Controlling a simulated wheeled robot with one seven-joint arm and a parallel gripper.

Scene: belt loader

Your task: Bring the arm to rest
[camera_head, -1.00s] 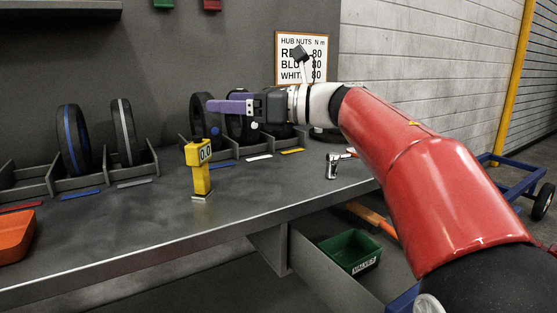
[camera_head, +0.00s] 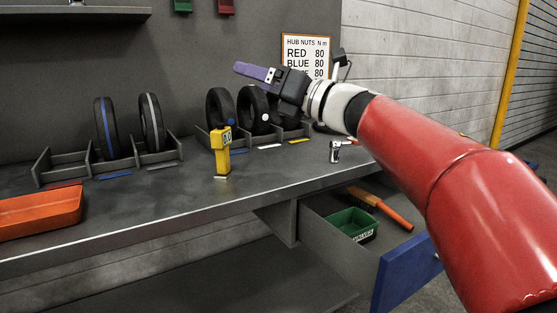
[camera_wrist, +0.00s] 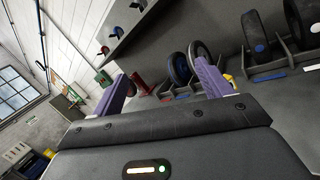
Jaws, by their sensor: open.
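My gripper (camera_head: 257,75) is raised above the back part of the workbench, in front of the dark back wall. Its purple fingers point left and a little up in the head view. In the wrist view my gripper (camera_wrist: 165,88) has its two purple fingers spread apart with nothing between them. It is open and empty, and touches nothing that I can see. My red arm comes in from the lower right of the head view.
Wheels stand in racks along the workbench (camera_head: 130,215). A yellow tool (camera_head: 221,153) with a display stands upright near the middle. An orange tray (camera_head: 40,212) lies at the left. Below, an open drawer (camera_head: 318,238) holds a green bin (camera_head: 350,224) and an orange-handled tool (camera_head: 385,209).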

